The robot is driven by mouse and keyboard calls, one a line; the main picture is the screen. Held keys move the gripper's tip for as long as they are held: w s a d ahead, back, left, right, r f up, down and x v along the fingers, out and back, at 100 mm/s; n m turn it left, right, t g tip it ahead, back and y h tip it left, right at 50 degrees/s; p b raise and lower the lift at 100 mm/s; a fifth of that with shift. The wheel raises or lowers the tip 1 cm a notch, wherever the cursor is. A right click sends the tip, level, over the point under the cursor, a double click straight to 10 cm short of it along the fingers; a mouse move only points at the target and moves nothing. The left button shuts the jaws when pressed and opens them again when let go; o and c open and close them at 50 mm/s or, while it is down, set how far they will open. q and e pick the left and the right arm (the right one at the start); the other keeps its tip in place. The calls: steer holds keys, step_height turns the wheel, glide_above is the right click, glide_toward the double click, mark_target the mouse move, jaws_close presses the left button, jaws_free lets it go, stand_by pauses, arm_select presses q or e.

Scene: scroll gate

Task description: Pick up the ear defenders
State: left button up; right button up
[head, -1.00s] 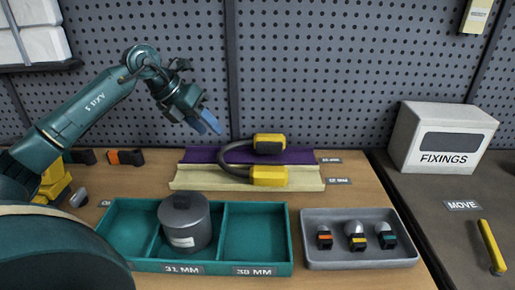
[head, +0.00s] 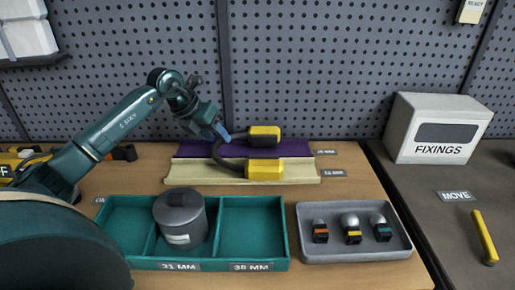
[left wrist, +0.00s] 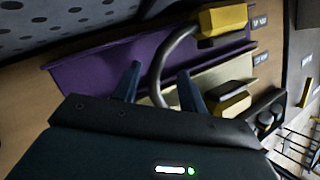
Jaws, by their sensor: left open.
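The ear defenders, with two yellow cups (head: 264,168) and a dark curved headband (head: 216,152), lie across a purple strip (head: 190,149) and a cream strip (head: 195,172) at the back of the bench. The cups point right and the band bows left. My left gripper (head: 221,134) is at the band's left end. In the left wrist view its two blue fingers (left wrist: 158,82) are apart, with the grey band (left wrist: 160,70) showing between them. I cannot tell whether either finger touches the band. My right gripper does not show.
A teal divided tray (head: 252,230) holding a grey lidded pot (head: 180,218) stands in front. A grey tray (head: 310,256) with several small banded items is to its right. A FIXINGS box (head: 436,127) stands back right; pegboard (head: 300,60) closes the back.

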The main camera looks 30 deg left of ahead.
arm_select(q)
steer(key=shift+x, duration=1.15)
jaws_close()
steer(key=shift+r, duration=0.1)
